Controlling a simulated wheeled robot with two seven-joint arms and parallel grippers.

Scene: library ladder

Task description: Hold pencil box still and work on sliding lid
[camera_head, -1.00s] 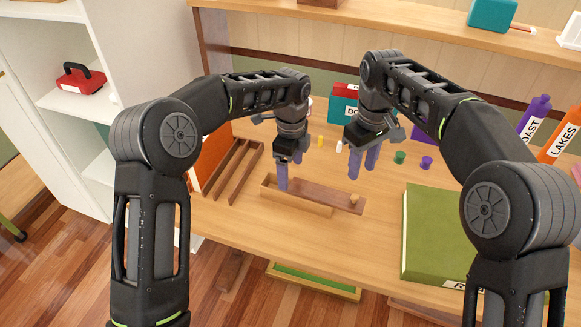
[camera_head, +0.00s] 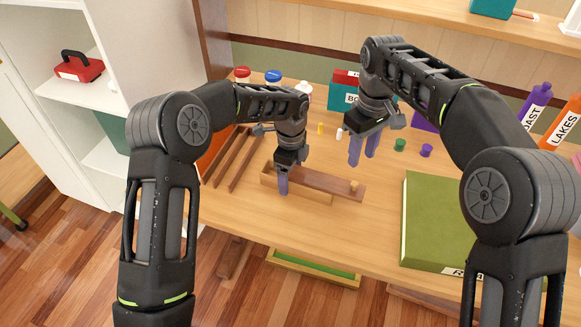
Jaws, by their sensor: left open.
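The pencil box (camera_head: 312,196) is a long, light wooden box lying on the desk in the middle of the head view. Its darker brown sliding lid (camera_head: 328,182) sticks out past the box's right end, with a small round knob (camera_head: 354,186) near the lid's right end. My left gripper (camera_head: 283,180) is open and low at the box's left part. One purple finger shows in front of the box; the other is hidden, so contact is unclear. My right gripper (camera_head: 364,148) is open and empty, its two fingers apart, above and behind the knob end.
A slatted wooden rack (camera_head: 232,165) lies left of the box. A large green book (camera_head: 432,225) lies to the right. Small green (camera_head: 400,145) and purple (camera_head: 426,150) pieces stand behind it. An open drawer (camera_head: 312,274) juts out below the desk's front edge.

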